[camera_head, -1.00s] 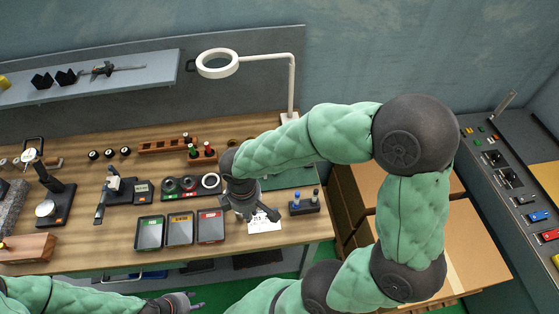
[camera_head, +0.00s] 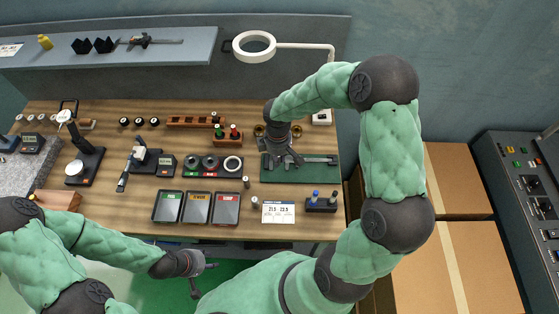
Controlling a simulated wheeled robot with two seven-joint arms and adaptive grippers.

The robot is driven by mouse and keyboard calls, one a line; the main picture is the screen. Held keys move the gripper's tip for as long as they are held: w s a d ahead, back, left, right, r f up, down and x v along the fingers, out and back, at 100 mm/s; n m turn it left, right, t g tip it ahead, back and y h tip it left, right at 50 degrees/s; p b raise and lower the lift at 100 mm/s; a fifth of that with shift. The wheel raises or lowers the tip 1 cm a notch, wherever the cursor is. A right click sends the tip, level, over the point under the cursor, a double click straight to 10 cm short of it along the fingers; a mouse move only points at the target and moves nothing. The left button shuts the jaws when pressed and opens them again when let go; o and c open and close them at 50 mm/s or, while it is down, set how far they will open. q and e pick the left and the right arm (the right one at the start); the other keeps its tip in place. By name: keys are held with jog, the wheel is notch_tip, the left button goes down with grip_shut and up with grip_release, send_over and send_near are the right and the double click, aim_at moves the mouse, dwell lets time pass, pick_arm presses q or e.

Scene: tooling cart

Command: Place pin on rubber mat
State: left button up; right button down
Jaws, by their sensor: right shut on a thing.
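The green rubber mat (camera_head: 312,175) lies at the back right of the wooden bench, with a grey caliper-like tool (camera_head: 318,160) on it. My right gripper (camera_head: 290,160) is over the mat's left half, pointing down. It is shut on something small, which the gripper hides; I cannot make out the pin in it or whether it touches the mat. Two small dark pin-like pieces stand on the bench left of the mat (camera_head: 246,183) and beside the white card (camera_head: 254,202). My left gripper (camera_head: 204,279) is empty with fingers apart, in front of the bench edge.
A white printed card (camera_head: 279,212) and a dark block with blue and black plugs (camera_head: 321,205) lie in front of the mat. Three trays (camera_head: 198,222) stand left of the card. A rack with green and red plugs (camera_head: 228,139) and a ring lamp (camera_head: 254,46) are behind.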

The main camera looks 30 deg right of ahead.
jog(key=f, duration=0.1)
jog(key=w+d+f, duration=0.1)
jog(key=w+f, duration=0.1)
jog(key=shift+w+d+f, duration=0.1)
jog(key=shift+d+f, duration=0.1)
jog(key=shift+d, duration=0.15)
jog(key=shift+w+f+b, duration=0.15)
jog(key=shift+f+b, duration=0.15)
jog(key=shift+f, duration=1.25)
jog(key=shift+f, duration=0.1)
jog(key=c, duration=1.2)
grip_release()
